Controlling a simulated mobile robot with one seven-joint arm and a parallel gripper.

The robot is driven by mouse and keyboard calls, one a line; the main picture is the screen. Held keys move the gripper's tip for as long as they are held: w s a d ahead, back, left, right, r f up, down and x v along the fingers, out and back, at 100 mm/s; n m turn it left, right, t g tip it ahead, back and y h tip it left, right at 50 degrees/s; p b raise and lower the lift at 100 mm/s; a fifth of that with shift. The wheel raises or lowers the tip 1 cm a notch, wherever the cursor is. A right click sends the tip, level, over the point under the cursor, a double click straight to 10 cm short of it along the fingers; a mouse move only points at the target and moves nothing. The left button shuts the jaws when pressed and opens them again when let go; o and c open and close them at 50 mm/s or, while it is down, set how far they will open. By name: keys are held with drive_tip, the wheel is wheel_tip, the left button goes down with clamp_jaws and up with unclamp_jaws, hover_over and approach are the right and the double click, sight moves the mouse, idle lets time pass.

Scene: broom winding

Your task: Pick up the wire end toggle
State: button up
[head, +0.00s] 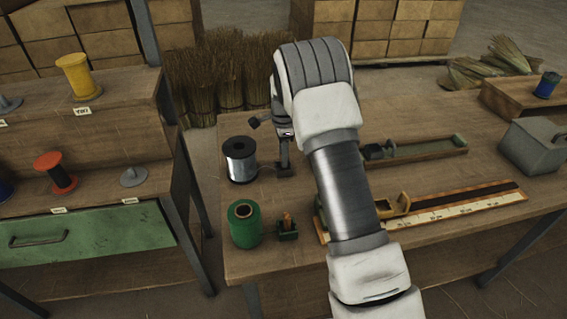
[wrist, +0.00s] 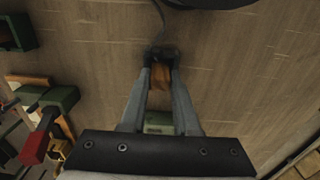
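A small orange-brown block (wrist: 160,76), which looks like the wire end toggle, sits between my fingertips in the wrist view. My gripper (wrist: 161,62) reaches down to it with one finger on each side. The gaps beside it are too small to tell whether the fingers press on it. A dark wire (wrist: 159,18) curves from the dark spool (wrist: 205,3) to the fingertips. In the head view, my gripper (head: 284,165) points down at the bench just right of the silver wire spool (head: 241,162). The toggle cannot be made out there.
A green spool (head: 244,226) and a small green holder with an orange piece (head: 287,228) stand near the front left of the bench. A ruled board (head: 465,205), a wooden tray (head: 430,149) and a grey box (head: 533,146) lie to the right.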

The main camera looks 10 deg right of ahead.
clamp_jaws()
drive_tip(key=shift+r, duration=0.55)
wheel_tip(320, 180, up, 3)
drive_tip(key=shift+r+p, duration=0.1)
drive_tip(key=shift+p, duration=0.2)
drive_tip(key=s+d+r+p, duration=0.1)
drive_tip(key=s+d+r, duration=0.1)
drive_tip(key=d+r, duration=0.4)
drive_tip(key=d, duration=0.5)
drive_tip(key=shift+s+r, duration=0.35)
drive_tip(key=shift+r, duration=0.05)
